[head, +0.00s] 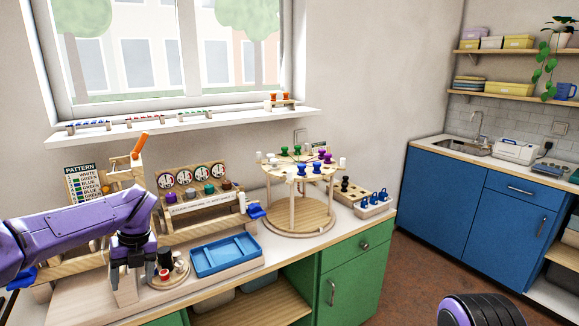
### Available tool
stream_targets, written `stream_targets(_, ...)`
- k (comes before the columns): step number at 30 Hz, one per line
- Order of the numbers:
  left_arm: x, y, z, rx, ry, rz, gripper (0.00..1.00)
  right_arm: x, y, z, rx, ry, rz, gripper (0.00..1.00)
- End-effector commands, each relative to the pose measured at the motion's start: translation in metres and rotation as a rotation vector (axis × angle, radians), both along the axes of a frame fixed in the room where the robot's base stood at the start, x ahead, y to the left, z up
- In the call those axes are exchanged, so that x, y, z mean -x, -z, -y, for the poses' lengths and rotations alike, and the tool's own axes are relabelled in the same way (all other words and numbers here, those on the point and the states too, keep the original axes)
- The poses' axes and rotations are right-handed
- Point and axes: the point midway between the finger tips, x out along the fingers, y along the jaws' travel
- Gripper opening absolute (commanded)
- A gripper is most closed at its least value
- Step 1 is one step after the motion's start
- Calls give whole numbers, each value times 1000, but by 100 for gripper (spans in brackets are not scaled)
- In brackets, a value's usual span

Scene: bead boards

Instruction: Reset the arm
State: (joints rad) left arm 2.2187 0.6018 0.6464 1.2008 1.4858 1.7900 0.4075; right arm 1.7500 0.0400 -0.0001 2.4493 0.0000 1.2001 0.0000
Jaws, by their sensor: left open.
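My left arm (75,232) is purple and reaches in from the left edge over the wooden bench. My left gripper (132,283) points down with its fingers apart, just left of a small round wooden holder (168,281) with black, white and red pieces. I see nothing between the fingers, though the near finger and wrist hide part of that spot. A wooden post with an orange handle (140,145) leans to the right behind the arm.
A blue tray (224,256) lies right of the gripper. Behind it stands a rack with round dials (186,180). A round two-level wooden stand (300,214) with coloured pegs stands farther right. A pattern card (84,183) stands at left. Open floor lies right of the green cabinet (345,277).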

Motion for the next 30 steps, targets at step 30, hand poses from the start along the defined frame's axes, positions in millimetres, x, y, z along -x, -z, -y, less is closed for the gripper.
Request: stream_targets(30,375,318,73,307,-2985,842,68,0,0,0,-1,0,-1,43)
